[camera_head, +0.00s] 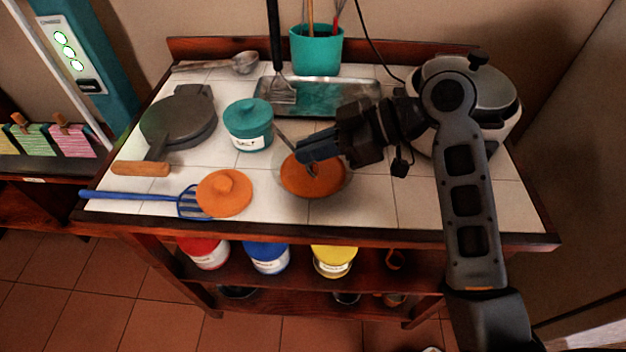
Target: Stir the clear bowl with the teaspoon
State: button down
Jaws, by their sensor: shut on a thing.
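The clear bowl (330,191) sits on the white tiled top near the front middle and holds an orange content. My gripper (303,151) is above the bowl's back rim, coming in from the right. It is shut on the teaspoon (284,135), whose thin handle sticks out up and to the left of the fingers. A small dark end, likely the spoon's lower part, shows over the orange content. My fingers hide the middle of the spoon, and I cannot tell how deep its tip reaches.
A teal salt jar (248,126) stands close left of the bowl. A metal tray (345,98) is behind, a white cooker (490,110) at right, and a dark pan (180,122) at left.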

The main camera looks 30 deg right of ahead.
notch_tip(320, 180, up, 7)
jog(key=p, duration=0.5)
jog(key=shift+r+p, duration=0.2)
jog(key=shift+p, duration=0.2)
dwell(0.4)
jog(key=shift+r+p, duration=0.5)
jog(key=shift+r, duration=1.45)
